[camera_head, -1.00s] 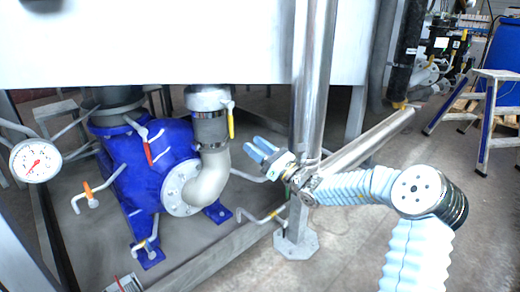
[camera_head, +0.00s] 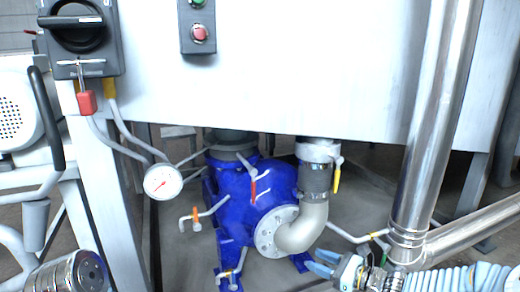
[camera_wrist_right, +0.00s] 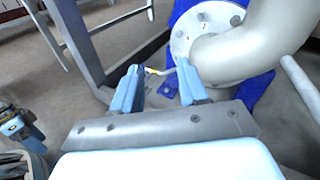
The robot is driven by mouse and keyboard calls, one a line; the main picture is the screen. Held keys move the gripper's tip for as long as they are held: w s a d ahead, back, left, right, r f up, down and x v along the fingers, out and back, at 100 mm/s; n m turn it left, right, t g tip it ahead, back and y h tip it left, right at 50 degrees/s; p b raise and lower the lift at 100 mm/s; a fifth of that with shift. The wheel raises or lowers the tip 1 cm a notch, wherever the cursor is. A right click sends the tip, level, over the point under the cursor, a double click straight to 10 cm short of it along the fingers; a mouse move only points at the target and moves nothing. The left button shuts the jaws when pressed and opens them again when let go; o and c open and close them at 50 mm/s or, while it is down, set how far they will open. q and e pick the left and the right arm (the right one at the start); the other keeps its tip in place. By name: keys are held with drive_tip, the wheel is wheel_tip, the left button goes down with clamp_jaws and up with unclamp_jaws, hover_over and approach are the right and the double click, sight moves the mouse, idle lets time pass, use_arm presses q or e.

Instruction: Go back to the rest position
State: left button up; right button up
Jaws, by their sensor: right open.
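My right gripper (camera_head: 316,261) is at the bottom of the head view, right of centre. Its two light-blue fingers point left, below the beige pipe elbow (camera_head: 305,230) in the picture. In the right wrist view the fingers of this gripper (camera_wrist_right: 160,70) stand apart with nothing held between them. The blue pump (camera_head: 235,195) and its pale flange (camera_head: 272,232) lie beyond the fingertips.
A large pale metal housing (camera_head: 270,75) hangs above the pump. A shiny vertical pipe (camera_head: 432,120) stands close to my right forearm. A pressure gauge (camera_head: 163,181) and valve levers are left of the pump. A black switch box (camera_head: 82,38) is at upper left.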

drive_tip(key=s+a+f+n+g+h+p, duration=0.2)
drive_tip(key=s+a+f+n+g, duration=0.4)
drive_tip(key=s+f, duration=0.4)
drive_tip(key=s+f+n+g+h+p, duration=0.2)
drive_tip(key=s+f+n+h+p, duration=0.1)
drive_tip(key=s+f+n, duration=0.2)
drive_tip(key=s+f+n+g+h+p, duration=0.2)
drive_tip(key=s+f+n+h+p, duration=0.1)
drive_tip(key=s+n, duration=0.7)
drive_tip(key=s+f, duration=0.1)
drive_tip(key=s, duration=0.2)
drive_tip(key=shift+a+f+h, duration=0.35)
drive_tip(key=shift+h, duration=0.05)
